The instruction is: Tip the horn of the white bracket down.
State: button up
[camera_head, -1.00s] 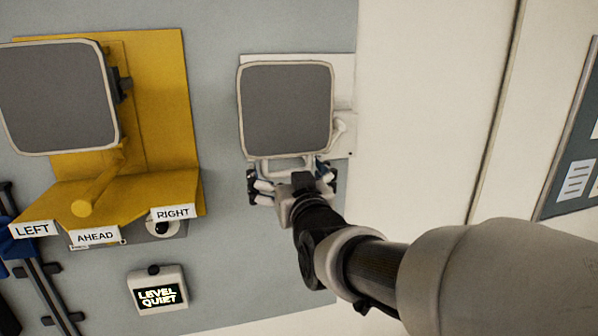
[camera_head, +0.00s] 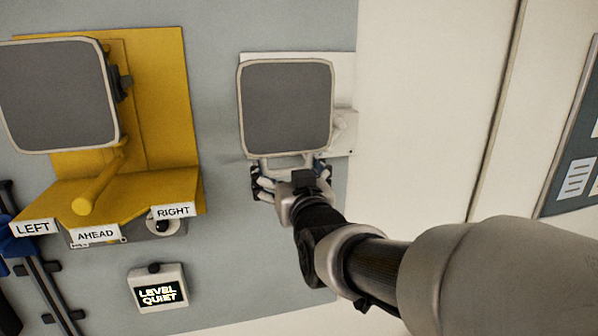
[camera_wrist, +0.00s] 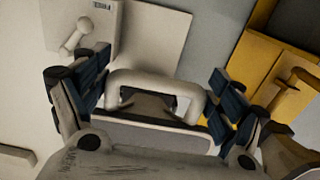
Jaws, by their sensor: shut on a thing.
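The white bracket (camera_head: 342,68) is a pale plate on the grey wall panel, right of centre in the head view. Its horn (camera_head: 286,108) has a square grey face with a cream rim. A pale loop handle (camera_head: 264,164) sits below the face; the wrist view shows it as a rounded bar (camera_wrist: 150,79). My gripper (camera_head: 289,173) is at this handle from below, its dark finger pads at the two sides of the loop. It is shut on the handle. The wrist view also shows my gripper (camera_wrist: 160,100) around the loop. The horn's pivot is mostly hidden.
A yellow bracket (camera_head: 160,75) with another grey-faced horn (camera_head: 60,97) stands to the left. Below it are signs LEFT, AHEAD and RIGHT. A small box (camera_head: 158,290) reads LEVEL QUIET. A pale lever (camera_wrist: 75,38) is beside the white bracket's horn.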

jog(key=shift+f, duration=0.1)
jog(key=w+a+f+t+y+b, duration=0.1)
jog(key=w+a+f+t+b, duration=0.2)
jog(key=b, duration=2.3)
jog(key=w+f+t, duration=0.2)
jog(key=w+f, duration=0.3)
jog(key=w, duration=0.2)
jog(key=shift+f+y+b, duration=0.2)
jog(key=shift+y+b, duration=0.1)
jog(key=shift+b, duration=0.1)
jog(key=shift+w, duration=0.1)
jog(key=o, duration=1.1)
jog(key=shift+w, duration=0.1)
jog(key=shift+o, duration=1.2)
jog(key=shift+w+f, duration=0.1)
jog(key=shift+w, duration=0.05)
